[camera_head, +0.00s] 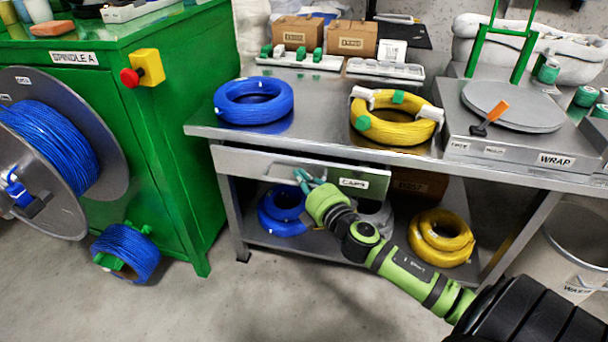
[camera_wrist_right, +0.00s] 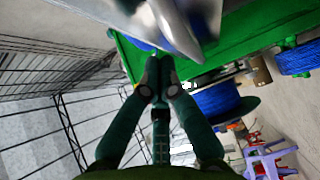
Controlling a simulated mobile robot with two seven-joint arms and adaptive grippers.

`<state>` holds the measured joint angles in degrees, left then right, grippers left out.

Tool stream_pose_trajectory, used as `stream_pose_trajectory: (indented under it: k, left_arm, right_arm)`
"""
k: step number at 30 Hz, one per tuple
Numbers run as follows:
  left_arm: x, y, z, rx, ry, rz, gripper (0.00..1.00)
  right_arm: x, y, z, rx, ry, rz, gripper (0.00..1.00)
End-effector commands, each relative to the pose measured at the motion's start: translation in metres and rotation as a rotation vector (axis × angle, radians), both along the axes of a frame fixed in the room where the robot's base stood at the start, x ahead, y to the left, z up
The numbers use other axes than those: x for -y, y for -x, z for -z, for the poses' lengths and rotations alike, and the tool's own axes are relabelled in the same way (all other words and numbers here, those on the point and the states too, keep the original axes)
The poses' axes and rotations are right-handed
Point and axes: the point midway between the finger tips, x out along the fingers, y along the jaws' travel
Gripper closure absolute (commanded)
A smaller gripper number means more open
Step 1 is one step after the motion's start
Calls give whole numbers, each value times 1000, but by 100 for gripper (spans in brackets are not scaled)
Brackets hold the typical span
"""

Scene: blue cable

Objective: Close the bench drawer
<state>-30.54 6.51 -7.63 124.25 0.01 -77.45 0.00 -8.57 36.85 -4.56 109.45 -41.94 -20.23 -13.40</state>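The bench drawer (camera_head: 245,162) has a grey metal front with a CAPS label, just under the front edge of the bench top in the head view. No drawer interior shows, and I cannot tell how far its front stands out. My right gripper (camera_head: 309,179) is at the drawer front, left of the label. In the right wrist view, its dark green fingers (camera_wrist_right: 160,67) come together at the tips with nothing visible between them. A shiny metal edge (camera_wrist_right: 178,28) lies just beyond the tips; contact is unclear. My left gripper is out of view.
The bench top (camera_head: 315,140) carries a blue cable coil (camera_head: 253,101), a yellow coil (camera_head: 396,130) and a wrapping turntable (camera_head: 512,107). More coils lie on the shelf below. A green cabinet (camera_head: 185,130) stands left.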

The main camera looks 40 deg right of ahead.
Motion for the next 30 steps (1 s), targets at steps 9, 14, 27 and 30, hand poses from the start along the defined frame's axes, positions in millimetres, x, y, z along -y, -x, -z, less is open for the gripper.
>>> stream_pose_trajectory:
  k: [9,14,27,30]
  left_arm:
    - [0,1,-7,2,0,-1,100]
    - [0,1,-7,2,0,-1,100]
    - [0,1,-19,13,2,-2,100]
    - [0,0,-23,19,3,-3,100]
  right_arm:
    - [13,-11,1,-1,-2,-2,100]
    - [13,-11,0,-1,-2,-2,100]
    - [48,-42,0,2,0,-1,100]
    - [51,-43,0,1,-2,0,100]
